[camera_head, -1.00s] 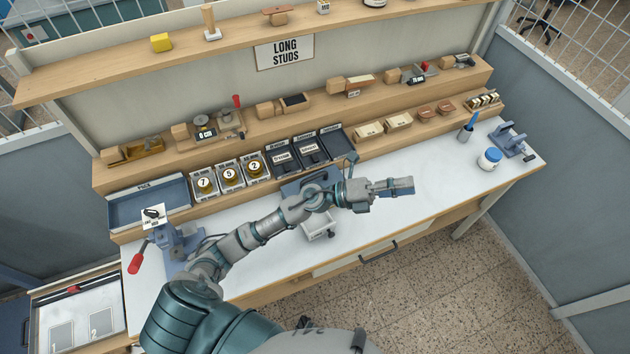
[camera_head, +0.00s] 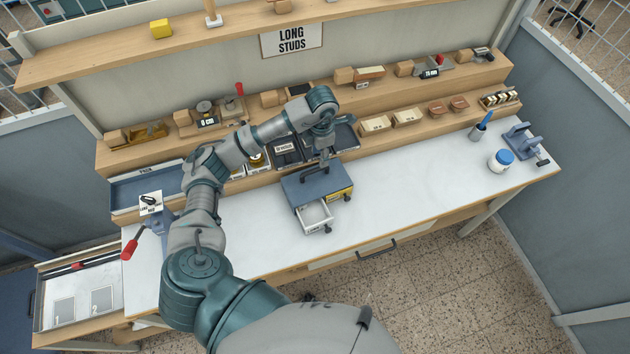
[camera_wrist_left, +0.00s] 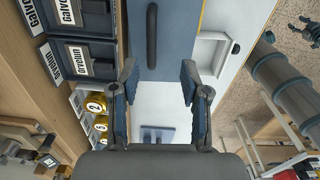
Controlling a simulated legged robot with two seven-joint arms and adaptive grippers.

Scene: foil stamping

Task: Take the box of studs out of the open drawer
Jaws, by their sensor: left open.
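A small blue drawer cabinet (camera_head: 309,187) with a top handle stands on the bench. Its white drawer (camera_head: 315,215) is pulled out at the front; the drawer also shows in the left wrist view (camera_wrist_left: 211,54). I cannot make out a box of studs in it; the inside looks plain white. My left gripper (camera_head: 325,163) points down above the cabinet, near its handle. In the left wrist view the left gripper (camera_wrist_left: 158,76) is open, with nothing between its fingers. A grey-teal arm of mine shows at the right of that view, its dark end unclear.
Black bins (camera_head: 287,150) stand behind the cabinet, partly hidden by my arm. A blue tray (camera_head: 140,192) and a red-handled press (camera_head: 160,225) are at the left. A white jar with a blue lid (camera_head: 501,160) is at the right.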

